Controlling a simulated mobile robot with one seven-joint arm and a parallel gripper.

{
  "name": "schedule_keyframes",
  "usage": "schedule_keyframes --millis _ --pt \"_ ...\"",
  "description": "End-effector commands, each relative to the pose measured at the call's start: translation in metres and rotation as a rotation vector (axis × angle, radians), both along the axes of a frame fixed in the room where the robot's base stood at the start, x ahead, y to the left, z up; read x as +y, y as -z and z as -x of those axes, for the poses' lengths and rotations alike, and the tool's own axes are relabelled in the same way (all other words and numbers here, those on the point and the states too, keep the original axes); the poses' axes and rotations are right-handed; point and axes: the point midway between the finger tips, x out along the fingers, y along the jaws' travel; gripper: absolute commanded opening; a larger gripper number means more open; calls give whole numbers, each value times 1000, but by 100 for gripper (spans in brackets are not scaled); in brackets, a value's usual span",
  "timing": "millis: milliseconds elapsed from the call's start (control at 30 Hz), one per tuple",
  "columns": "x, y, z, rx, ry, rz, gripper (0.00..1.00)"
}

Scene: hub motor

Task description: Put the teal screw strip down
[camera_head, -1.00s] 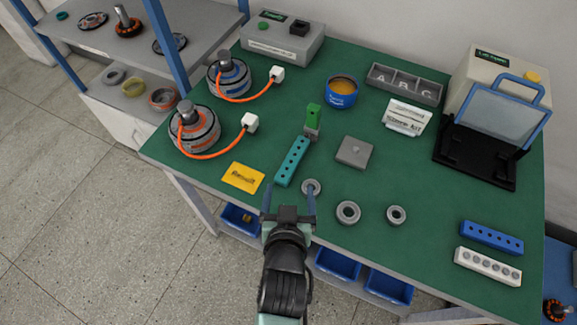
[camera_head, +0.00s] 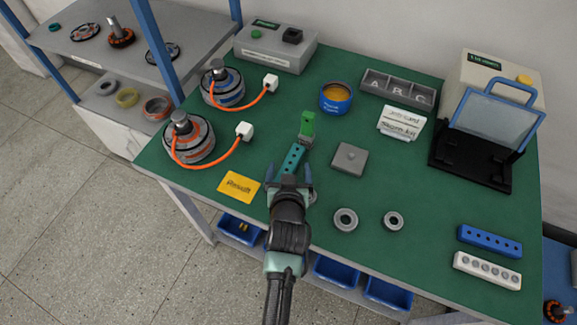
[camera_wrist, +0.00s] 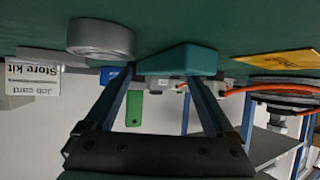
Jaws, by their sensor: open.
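The teal screw strip (camera_head: 293,158) lies on the green mat near the front middle of the bench, its far end close to a small grey block with a green top (camera_head: 306,128). My gripper (camera_head: 290,187) is over the front of the mat at the strip's near end and hides that end in the head view. In the wrist view, which is upside down, the strip's end (camera_wrist: 178,60) shows between and beyond the two spread fingers (camera_wrist: 160,80). The gripper is open; I see no finger closed on the strip.
A grey ring (camera_wrist: 100,38) is close beside one finger. A yellow card (camera_head: 239,187) lies left of the gripper; two rings (camera_head: 346,229) and a grey square block (camera_head: 349,160) lie right.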

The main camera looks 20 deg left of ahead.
Motion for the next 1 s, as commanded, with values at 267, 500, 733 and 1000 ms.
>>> schedule_keyframes --millis 267,500,733,1000 --pt "2 3 -6 0 0 0 89" --pt "2 3 -6 0 1 0 60" --pt "2 4 -5 1 1 1 19" --pt "2 3 -5 1 1 1 0"
